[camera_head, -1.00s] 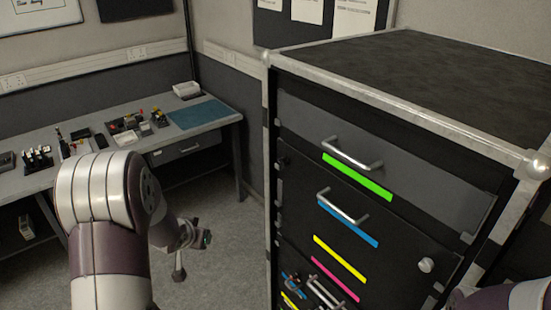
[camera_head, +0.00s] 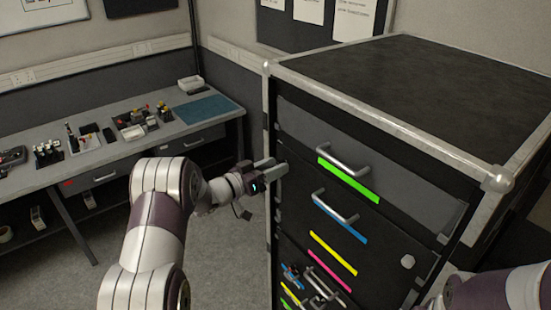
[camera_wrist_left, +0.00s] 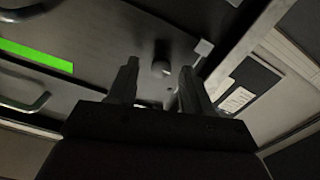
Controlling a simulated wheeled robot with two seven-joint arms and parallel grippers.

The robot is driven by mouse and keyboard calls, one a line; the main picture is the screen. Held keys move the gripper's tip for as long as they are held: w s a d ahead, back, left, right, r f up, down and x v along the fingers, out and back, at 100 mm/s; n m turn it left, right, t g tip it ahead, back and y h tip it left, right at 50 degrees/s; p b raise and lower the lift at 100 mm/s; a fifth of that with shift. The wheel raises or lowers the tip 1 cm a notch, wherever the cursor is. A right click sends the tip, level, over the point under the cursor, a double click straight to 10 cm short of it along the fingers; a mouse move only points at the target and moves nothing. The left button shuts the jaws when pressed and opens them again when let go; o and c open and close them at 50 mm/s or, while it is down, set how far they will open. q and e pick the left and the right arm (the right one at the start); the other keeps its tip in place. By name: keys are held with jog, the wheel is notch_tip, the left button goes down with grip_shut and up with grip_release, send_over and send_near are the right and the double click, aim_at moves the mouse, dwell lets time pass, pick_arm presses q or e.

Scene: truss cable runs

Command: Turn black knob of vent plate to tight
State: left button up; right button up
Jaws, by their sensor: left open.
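In the left wrist view a small round dark knob (camera_wrist_left: 161,68) stands on a dark panel (camera_wrist_left: 95,30) of the rack. It shows between and just beyond my fingertips, and I cannot tell whether they touch it. My left gripper (camera_head: 277,167) is open at the rack's left front edge, level with the space near the top drawer. In the head view the gripper hides the knob. I cannot make out vent slots or a tightness mark. My right gripper is out of view; only part of my right arm shows at the lower right.
The rack (camera_head: 390,85) has metal edges and protruding handles (camera_head: 343,163) beside coloured strips. A pale knob (camera_head: 407,261) sits lower right on its front. A workbench (camera_head: 180,133) with small items stands at the left. Floor between bench and rack is clear.

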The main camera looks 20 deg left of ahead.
pick_arm(q)
jog(key=shift+w+d, duration=0.25)
jog(key=shift+w, duration=0.2)
grip_shut()
jog(key=shift+f, duration=0.1)
jog(key=shift+m+b, duration=9)
jog(key=shift+b, duration=2.8)
